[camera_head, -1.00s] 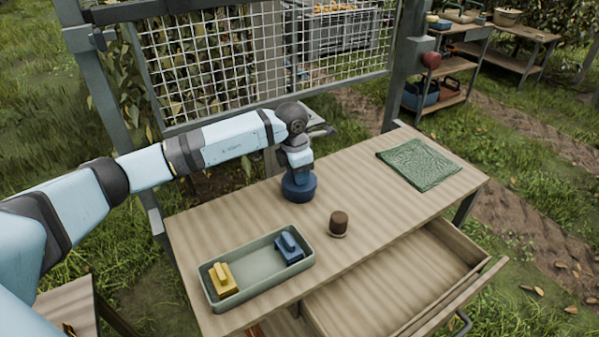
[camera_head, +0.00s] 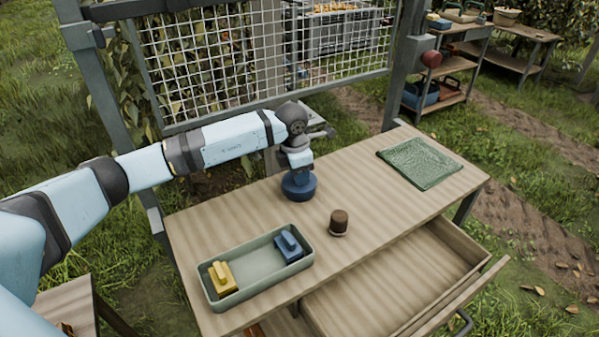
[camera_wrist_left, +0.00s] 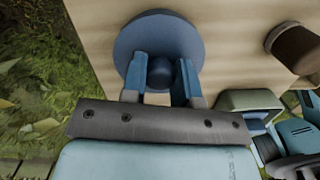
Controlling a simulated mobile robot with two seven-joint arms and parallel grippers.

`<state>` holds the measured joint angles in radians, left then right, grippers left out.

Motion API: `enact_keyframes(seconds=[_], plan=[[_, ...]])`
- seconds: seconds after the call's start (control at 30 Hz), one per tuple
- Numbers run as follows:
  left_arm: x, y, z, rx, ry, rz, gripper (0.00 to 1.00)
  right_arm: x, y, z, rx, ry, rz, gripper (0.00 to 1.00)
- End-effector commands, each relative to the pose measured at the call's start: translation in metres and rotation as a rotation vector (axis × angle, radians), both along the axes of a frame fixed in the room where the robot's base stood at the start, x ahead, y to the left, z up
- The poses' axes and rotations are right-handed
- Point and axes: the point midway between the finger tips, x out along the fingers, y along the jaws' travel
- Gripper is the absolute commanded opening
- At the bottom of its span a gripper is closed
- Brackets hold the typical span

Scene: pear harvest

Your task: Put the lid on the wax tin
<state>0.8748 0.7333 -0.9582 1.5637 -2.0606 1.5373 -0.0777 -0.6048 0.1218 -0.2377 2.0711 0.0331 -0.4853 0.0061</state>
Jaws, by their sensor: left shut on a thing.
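The blue round lid (camera_wrist_left: 137,48) with a small knob shows in the left wrist view. My left gripper (camera_wrist_left: 160,75) is shut on that knob, one blue finger on each side. In the head view, my left gripper (camera_head: 298,172) points down at the back edge of the table, with the blue lid (camera_head: 299,190) below it. The blue shape there looks like a short cylinder. I cannot tell the wax tin apart from the lid, as any tin below is hidden or the same blue. My right gripper is not in view.
A brown-topped small jar (camera_head: 339,222) stands on the wooden table (camera_head: 365,205), right of the lid. A green tray (camera_head: 262,265) holds a yellow block (camera_head: 222,279) and a blue block (camera_head: 289,246). A green cloth (camera_head: 419,163) lies at right. The drawer (camera_head: 400,285) is open and empty.

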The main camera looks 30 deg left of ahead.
Motion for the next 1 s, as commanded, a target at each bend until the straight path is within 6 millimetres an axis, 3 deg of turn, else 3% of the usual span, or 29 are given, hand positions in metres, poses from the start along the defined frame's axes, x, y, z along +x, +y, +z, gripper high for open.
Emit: enact_keyframes(seconds=[0.2,0.23,0.3,0.7,1.0], plan=[[0.0,0.0,-0.005,0.0,0.0,0.0,0.06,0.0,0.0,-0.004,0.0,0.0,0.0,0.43],[0.0,0.0,-0.005,0.0,0.0,0.0,0.3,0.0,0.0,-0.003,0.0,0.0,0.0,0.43],[0.0,0.0,-0.005,0.0,0.0,0.0,0.39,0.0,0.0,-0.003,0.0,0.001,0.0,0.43],[0.0,0.0,-0.004,0.0,0.0,0.0,0.39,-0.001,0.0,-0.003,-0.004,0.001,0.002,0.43],[-0.002,0.002,0.022,0.001,-0.001,0.0,0.39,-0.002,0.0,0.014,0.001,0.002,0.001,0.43]])
